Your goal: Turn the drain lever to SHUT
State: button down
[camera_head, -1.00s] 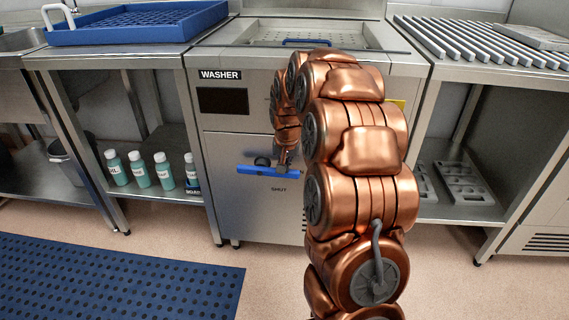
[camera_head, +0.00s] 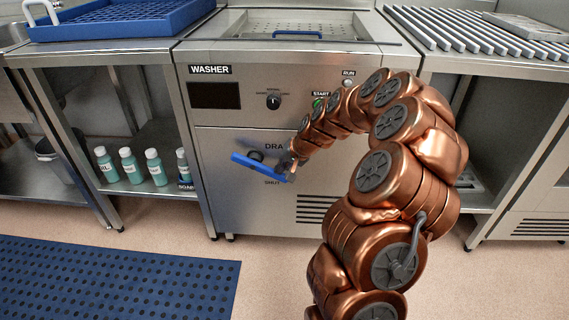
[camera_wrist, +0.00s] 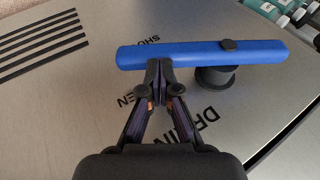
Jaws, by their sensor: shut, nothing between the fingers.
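The blue drain lever (camera_head: 262,166) is on the washer's front, slanting down to the right in the head view. Its dark round hub (camera_head: 255,156) is behind it. The SHUT label (camera_head: 274,183) is just below the lever's right half. In the wrist view the lever (camera_wrist: 195,54) spans the top, with the hub (camera_wrist: 214,78) towards its right end. My gripper (camera_wrist: 159,66) is shut and empty, its fingertips at the lever's near edge left of the hub, apparently touching it. The lever partly covers SHUT there, and my fingers partly hide OPEN (camera_wrist: 130,97).
The washer (camera_head: 215,150) stands between two steel tables. The left table's shelf carries several teal bottles (camera_head: 129,166), and a blue rack (camera_head: 125,22) is on its top. A blue floor mat (camera_head: 110,290) lies at front left. Floor in front of the washer is clear.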

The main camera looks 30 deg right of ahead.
aim_at(279, 178)
jog(key=shift+a+f+t+y, duration=0.1)
jog(key=shift+f+t+y, duration=0.5)
jog(key=shift+f+y, duration=0.2)
jog(key=shift+w+a+f, duration=0.2)
jog(key=shift+a+f, duration=0.05)
jog(key=shift+f, duration=0.5)
jog(key=shift+w+a+f, duration=0.15)
jog(key=shift+a+f, duration=0.05)
jog(key=shift+f, duration=0.55)
jog(key=shift+w+a+f, duration=0.55)
jog(key=shift+a+f, duration=0.15)
jog(key=shift+f, duration=0.1)
jog(key=shift+w+a+f, duration=0.5)
jog(key=shift+a+f, duration=0.2)
jog(key=shift+f, duration=0.1)
jog(key=shift+d, duration=0.1)
jog(key=shift+m, duration=0.3)
jog(key=s+d, duration=0.4)
jog(key=shift+d+r, duration=0.1)
jog(key=shift+d, duration=0.3)
jog(key=s+d+p, duration=0.1)
jog(key=s+d, duration=0.3)
jog(key=s, duration=0.2)
jog(key=shift+s+p, duration=0.2)
jog(key=shift+p, duration=0.2)
